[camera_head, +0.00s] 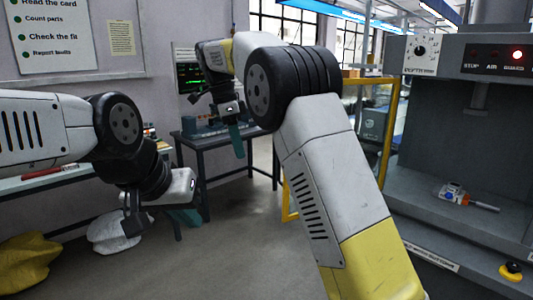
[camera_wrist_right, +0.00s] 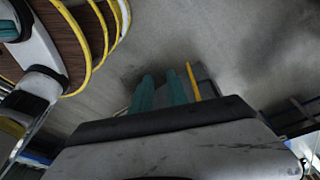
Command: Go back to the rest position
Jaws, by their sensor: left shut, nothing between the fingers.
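My left gripper (camera_head: 187,217) hangs in the left part of the head view, shut and empty, its teal fingers pointing down above the floor. My right gripper (camera_head: 238,142) is further back near the middle, its teal fingers pointing down. In the right wrist view the right gripper's (camera_wrist_right: 160,90) two teal fingers stand apart with a gap and nothing between them; bare floor lies beyond. Both arms are bent, and my right forearm crosses the centre of the head view.
A grey machine (camera_head: 470,115) with a lit red lamp stands at right; a small blue-and-white part (camera_head: 453,193) with an orange tip lies on its shelf. A dark table (camera_head: 203,143) stands behind. Yellow (camera_head: 30,260) and white (camera_head: 112,234) sacks lie at lower left. Middle floor (camera_head: 235,235) is clear.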

